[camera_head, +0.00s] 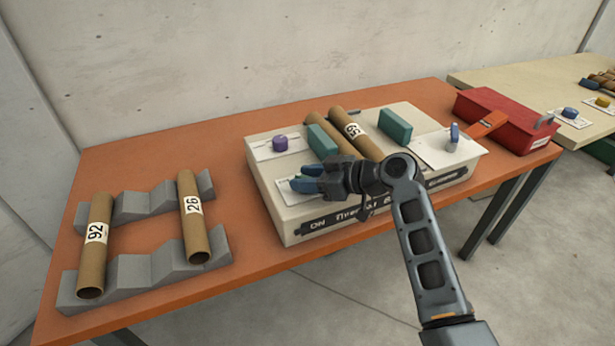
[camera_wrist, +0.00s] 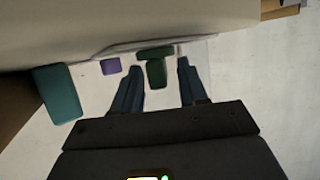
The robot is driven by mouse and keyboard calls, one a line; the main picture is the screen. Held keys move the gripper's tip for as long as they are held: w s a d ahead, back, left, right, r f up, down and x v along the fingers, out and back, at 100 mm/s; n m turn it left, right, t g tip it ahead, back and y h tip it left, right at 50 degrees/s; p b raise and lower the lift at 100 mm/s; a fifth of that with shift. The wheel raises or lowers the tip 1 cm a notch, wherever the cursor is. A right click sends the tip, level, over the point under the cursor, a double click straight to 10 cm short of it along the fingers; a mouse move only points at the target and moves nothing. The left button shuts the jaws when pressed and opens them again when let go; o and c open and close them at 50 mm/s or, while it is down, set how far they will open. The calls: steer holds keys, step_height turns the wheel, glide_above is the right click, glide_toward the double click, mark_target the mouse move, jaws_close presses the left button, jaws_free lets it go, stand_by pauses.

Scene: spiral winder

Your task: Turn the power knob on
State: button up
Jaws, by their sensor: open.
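The beige winder machine (camera_head: 285,222) sits on the orange table. My gripper (camera_head: 301,184) is low over its front left corner, fingers pointing left, above a white label plate. In the wrist view the blue fingers (camera_wrist: 159,66) are apart, with a dark green knob (camera_wrist: 156,73) showing between them; I cannot tell whether they touch it. In the head view my gripper mostly hides this knob. A purple knob (camera_head: 280,143) stands behind it, also in the wrist view (camera_wrist: 110,66). A blue knob (camera_head: 455,135) stands at the machine's right. I cannot read which label says power.
Teal blocks (camera_head: 322,141) (camera_head: 395,127) flank brown tubes, one marked 59 (camera_head: 354,131), on the machine. Tubes 92 (camera_head: 94,258) and 26 (camera_head: 194,225) rest on a grey rack (camera_head: 140,270) at left. A red box (camera_head: 500,120) is at right.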

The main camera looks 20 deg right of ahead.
jaws_close()
